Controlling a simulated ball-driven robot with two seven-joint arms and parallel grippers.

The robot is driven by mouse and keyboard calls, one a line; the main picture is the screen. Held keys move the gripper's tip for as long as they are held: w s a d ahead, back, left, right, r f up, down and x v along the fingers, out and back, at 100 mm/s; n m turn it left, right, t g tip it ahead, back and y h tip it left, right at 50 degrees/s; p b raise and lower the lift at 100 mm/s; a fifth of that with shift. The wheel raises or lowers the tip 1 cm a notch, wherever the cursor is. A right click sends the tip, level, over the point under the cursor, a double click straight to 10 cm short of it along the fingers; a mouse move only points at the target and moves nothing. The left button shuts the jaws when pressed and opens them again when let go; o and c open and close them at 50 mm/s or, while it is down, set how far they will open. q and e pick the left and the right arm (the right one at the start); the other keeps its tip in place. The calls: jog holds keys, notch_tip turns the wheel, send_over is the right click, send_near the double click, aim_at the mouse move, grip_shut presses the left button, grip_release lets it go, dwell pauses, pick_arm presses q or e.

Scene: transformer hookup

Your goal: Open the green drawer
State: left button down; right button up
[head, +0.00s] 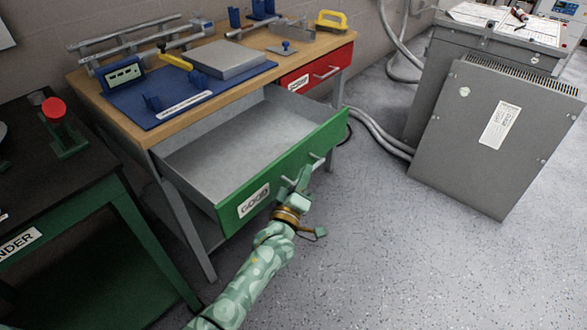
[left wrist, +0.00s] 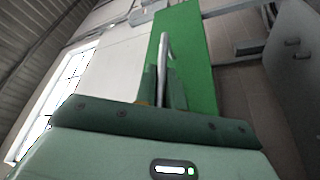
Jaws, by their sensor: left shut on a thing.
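The green drawer (head: 285,165) is pulled well out of the wooden-topped workbench, and its grey inside looks empty. Its front carries a white label at the left and a metal bar handle (head: 317,160). My left gripper (head: 303,180) is at the drawer front, shut on the handle near its middle. In the left wrist view the green drawer front (left wrist: 190,60) fills the upper middle, and the handle (left wrist: 163,50) runs down between the fingers of my left gripper (left wrist: 162,88). My right gripper is in neither view.
A red drawer (head: 315,70) beside the green one is shut. A blue mat with a grey plate and tools lies on the workbench top (head: 190,55). A dark table (head: 60,165) stands at the left, a grey cabinet (head: 490,130) at the right. Floor in front is clear.

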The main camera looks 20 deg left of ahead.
pick_arm(q)
jog(key=shift+s+d+f, duration=0.1)
jog(key=shift+s+d, duration=0.05)
jog(key=shift+d, duration=0.15)
jog(key=c, duration=1.5)
grip_release()
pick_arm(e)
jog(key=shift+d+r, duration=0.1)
